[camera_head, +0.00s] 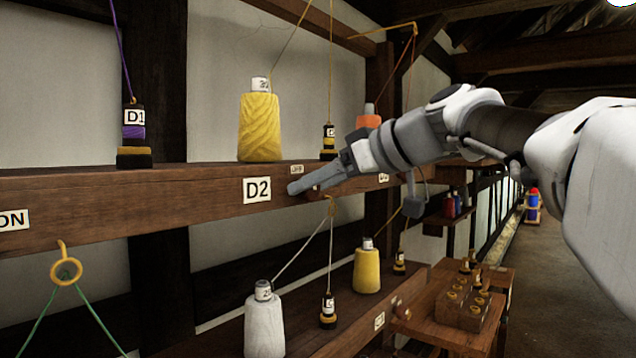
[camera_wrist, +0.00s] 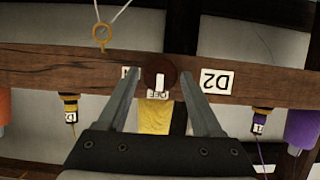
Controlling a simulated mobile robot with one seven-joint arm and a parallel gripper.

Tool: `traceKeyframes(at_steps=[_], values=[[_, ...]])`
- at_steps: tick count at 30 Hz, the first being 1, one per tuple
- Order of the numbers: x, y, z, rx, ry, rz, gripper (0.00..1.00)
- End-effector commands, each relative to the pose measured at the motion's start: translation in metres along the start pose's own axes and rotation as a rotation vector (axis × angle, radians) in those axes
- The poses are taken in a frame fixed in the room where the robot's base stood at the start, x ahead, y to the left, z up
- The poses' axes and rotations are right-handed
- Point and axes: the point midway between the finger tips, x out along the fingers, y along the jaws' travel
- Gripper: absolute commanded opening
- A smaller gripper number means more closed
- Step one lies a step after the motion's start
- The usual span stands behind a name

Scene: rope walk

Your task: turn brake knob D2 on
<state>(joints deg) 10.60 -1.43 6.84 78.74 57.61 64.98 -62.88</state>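The brake knob (camera_wrist: 161,72) is a dark reddish-brown disc on the face of the wooden beam, seen upside down in the wrist view. Its white pointer mark is toward the OFF label (camera_wrist: 158,95), which also shows on the beam's upper edge in the head view (camera_head: 296,169). The D2 label (camera_wrist: 216,82) is beside the knob; in the head view (camera_head: 257,190) it is left of my fingertips. My gripper (camera_wrist: 159,70) is open, its fingers on either side of the knob; contact is unclear. In the head view my gripper (camera_head: 294,188) hides the knob.
Above the beam (camera_head: 150,205) stand a yellow yarn cone (camera_head: 260,128) and a purple D1 bobbin (camera_head: 133,128). A yellow ring (camera_head: 66,270) hangs at left. Below, a shelf holds a white cone (camera_head: 264,325) and a yellow cone (camera_head: 367,270). The aisle at right is open.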

Motion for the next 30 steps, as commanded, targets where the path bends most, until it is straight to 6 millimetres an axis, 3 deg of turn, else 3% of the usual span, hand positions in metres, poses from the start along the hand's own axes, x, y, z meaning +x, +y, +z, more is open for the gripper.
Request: traceKeyframes(at_steps=[1, 10, 20, 30], values=[[-0.0002, 0.0001, 0.0, 0.0, 0.0, 0.0, 0.56], [-0.0005, 0.0001, -0.0001, 0.0, 0.0, 0.0, 0.02], [-0.0006, 0.0007, -0.0006, 0.036, 0.001, -0.015, 0.0], [-0.0003, 0.0036, -0.0006, 0.242, 0.0, -0.101, 0.0]])
